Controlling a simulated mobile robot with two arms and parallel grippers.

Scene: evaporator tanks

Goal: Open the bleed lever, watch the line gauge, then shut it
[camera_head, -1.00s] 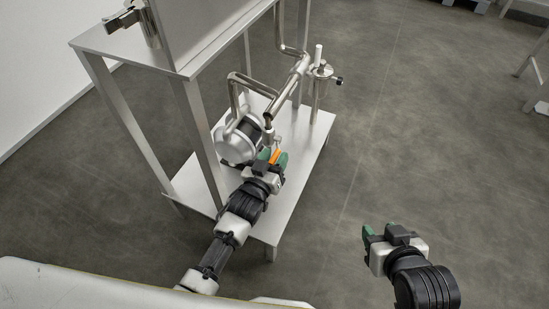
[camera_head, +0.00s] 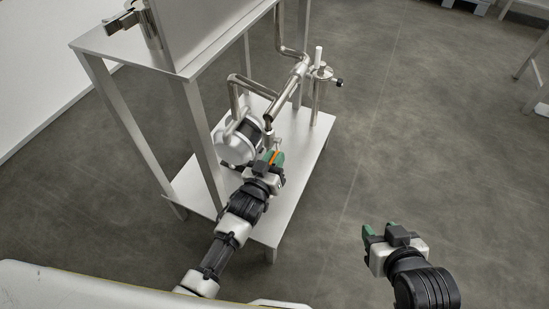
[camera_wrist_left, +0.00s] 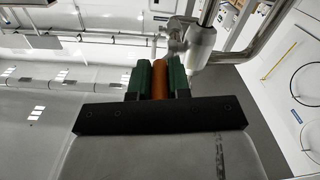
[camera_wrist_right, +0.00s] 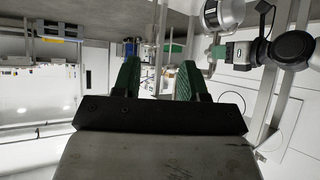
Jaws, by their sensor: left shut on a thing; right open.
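The bleed lever (camera_head: 276,156) has an orange grip and sits at the lower end of the steel pipework, beside the pump. My left gripper (camera_head: 273,157) has its green fingers shut on the orange grip. In the left wrist view the lever (camera_wrist_left: 160,80) stands between the two fingers, and a steel pipe fitting (camera_wrist_left: 195,45) is just beyond. My right gripper (camera_head: 379,232) is open and empty, over the floor to the right. A small dark-ended fitting (camera_head: 338,81) sits on the upright pipe; I cannot tell whether it is the line gauge. No dial reading is legible.
The silver pump (camera_head: 238,143) stands on a low steel shelf (camera_head: 290,195), left of my left gripper. A frame leg (camera_head: 198,130) rises close to my left arm. The floor (camera_head: 400,150) around my right gripper is clear.

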